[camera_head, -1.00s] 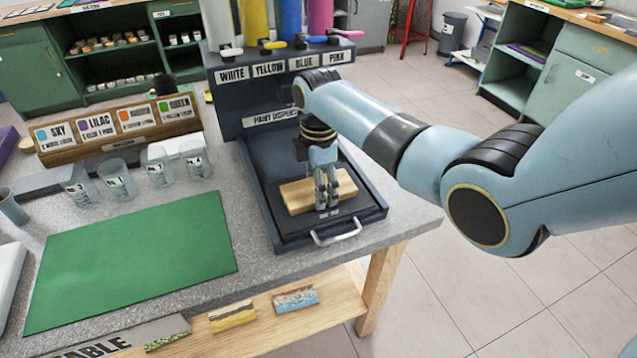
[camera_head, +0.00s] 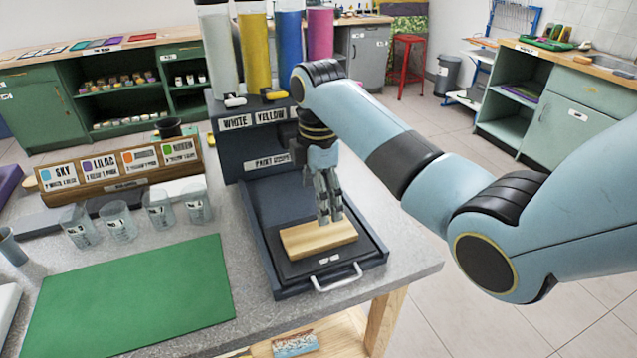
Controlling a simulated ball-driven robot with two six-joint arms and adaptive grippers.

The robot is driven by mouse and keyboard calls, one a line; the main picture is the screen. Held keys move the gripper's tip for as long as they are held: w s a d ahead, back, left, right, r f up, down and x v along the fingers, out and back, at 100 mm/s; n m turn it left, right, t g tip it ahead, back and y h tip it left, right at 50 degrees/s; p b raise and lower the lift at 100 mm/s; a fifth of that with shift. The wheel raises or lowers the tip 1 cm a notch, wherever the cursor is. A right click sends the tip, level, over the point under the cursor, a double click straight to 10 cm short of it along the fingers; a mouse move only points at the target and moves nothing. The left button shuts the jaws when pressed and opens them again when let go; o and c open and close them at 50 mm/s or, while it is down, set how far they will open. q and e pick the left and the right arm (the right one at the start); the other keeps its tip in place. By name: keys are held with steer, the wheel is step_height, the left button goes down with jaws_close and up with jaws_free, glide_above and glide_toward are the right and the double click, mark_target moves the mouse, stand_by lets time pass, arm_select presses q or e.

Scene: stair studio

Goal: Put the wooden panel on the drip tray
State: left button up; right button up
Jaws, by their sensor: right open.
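The wooden panel (camera_head: 318,237) is a light, flat board. It lies flat on the dark drip tray (camera_head: 288,284) in front of the paint dispenser. My right gripper (camera_head: 330,218) is open and points down just above the panel's back edge, with nothing between its fingers. Whether a fingertip still touches the panel is hard to tell. My left gripper is not in view.
The paint dispenser (camera_head: 228,168) stands behind the tray, with several coloured cylinders on top. A green mat (camera_head: 135,293) covers the table's left part. Several clear cups (camera_head: 158,208) stand behind it, before a wooden colour-label rack (camera_head: 120,168). The tray's metal handle (camera_head: 337,279) is near the table edge.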

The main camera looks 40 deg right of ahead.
steer(key=shift+r, duration=1.45)
steer(key=s+a+f+m+t, duration=0.1)
steer(key=s+f+m, duration=0.15)
steer(key=s, duration=0.35)
steer(key=s+f+m, duration=0.2)
steer(key=s+m, duration=0.2)
steer(key=s, duration=0.2)
steer(key=s+a+r+m+t, duration=0.1)
steer(key=s+r+m, duration=0.25)
steer(key=s, duration=0.35)
steer(key=s+a+r+m+t, duration=0.1)
steer(key=s+r+m+t, duration=0.2)
steer(key=s, duration=0.4)
step_height(320, 180, down, 33)
steer(key=s+d+m+g+h+b, duration=0.1)
steer(key=d+m+g+b, duration=0.15)
steer(key=b, duration=0.55)
steer(key=s+f+b, duration=0.3)
steer(key=s+f, duration=0.7)
steer(key=f, duration=0.2)
steer(key=s+f+g+b, duration=0.1)
steer(key=s+f+b, duration=0.3)
steer(key=s+f, duration=0.5)
step_height(320, 180, down, 4)
steer(key=shift+s+d+f+b, duration=0.25)
steer(key=shift+s+d+b, duration=0.05)
steer(key=shift+s+d, duration=0.1)
